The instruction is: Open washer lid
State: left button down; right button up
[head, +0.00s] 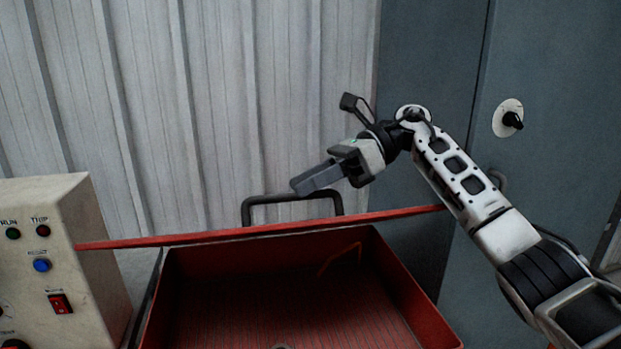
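The washer is a red open-topped tub (410,292) at the bottom centre, with its inside and ribbed floor showing. Its red lid (180,238) is raised and seen nearly edge-on as a thin, slightly slanted strip across the tub. A black bar handle (264,199) stands up behind the lid's edge. My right gripper (303,183) is just above the handle in the picture, pointing left. Its fingers look like one grey block from the side, so their gap is hidden. I cannot tell whether it touches the handle. My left gripper is not in view.
A beige control box (85,255) with buttons and a red switch stands at the left, close to the lid's left end. A corrugated wall (150,100) is behind. A grey-blue cabinet (430,50) with a black knob (512,120) is at the right.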

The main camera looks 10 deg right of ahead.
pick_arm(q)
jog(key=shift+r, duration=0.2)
pick_arm(e)
jog(key=shift+r, duration=0.1)
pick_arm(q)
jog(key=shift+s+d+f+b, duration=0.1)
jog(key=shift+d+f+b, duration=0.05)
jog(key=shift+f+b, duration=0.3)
pick_arm(e)
jog(key=v, duration=1.2)
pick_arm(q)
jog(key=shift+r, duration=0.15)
pick_arm(e)
jog(key=shift+s, duration=0.1)
